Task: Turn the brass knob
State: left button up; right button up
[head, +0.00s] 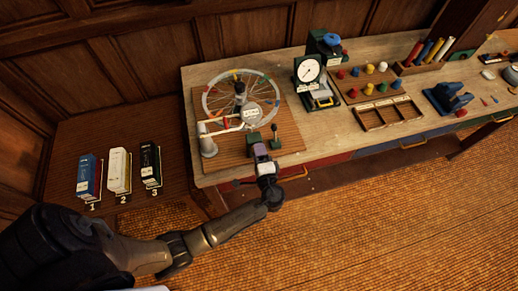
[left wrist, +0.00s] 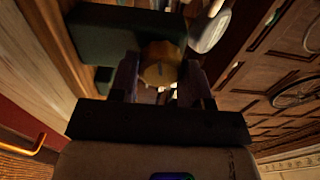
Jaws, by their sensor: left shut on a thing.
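The brass knob (left wrist: 158,62) shows between the two fingers of my left gripper (left wrist: 160,80) in the left wrist view. It is round, with a dark line on its face, and the fingers are shut on its sides. It sits against a dark green block (left wrist: 110,35). In the head view my left gripper (head: 260,151) reaches the green block (head: 253,138) at the front of a wooden board (head: 290,140). The knob is hidden there behind the gripper. My right gripper is not in view.
A spoked wheel (head: 208,99) with coloured marks stands on the board, beside a white pipe and a small dark lever (head: 275,136). A dial gauge (head: 308,70) and a tray (head: 388,113) are to the right. Numbered boxes (head: 119,170) stand at the left.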

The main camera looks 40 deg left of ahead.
pick_arm(q)
jog(key=m+p, duration=0.3)
jog(key=m, duration=0.2)
jog(key=shift+m+p, duration=0.3)
jog(key=shift+m, duration=0.1)
jog(key=m+p, duration=0.3)
jog(key=m, duration=0.1)
jog(key=shift+s, duration=0.1)
jog(key=m+p, duration=0.2)
jog(key=m, duration=0.1)
jog(key=m+p, duration=0.2)
jog(key=m, duration=0.1)
jog(key=shift+s+a+f+m, duration=0.1)
jog(key=shift+a+m, duration=0.05)
jog(key=shift+m, duration=0.15)
jog(key=m+p, duration=0.1)
jog(key=m, duration=0.2)
jog(key=shift+f+p, duration=0.1)
jog(key=shift+p, duration=0.3)
jog(key=shift+m, duration=0.4)
jog(key=shift+s+f, duration=0.1)
jog(key=o, duration=0.9)
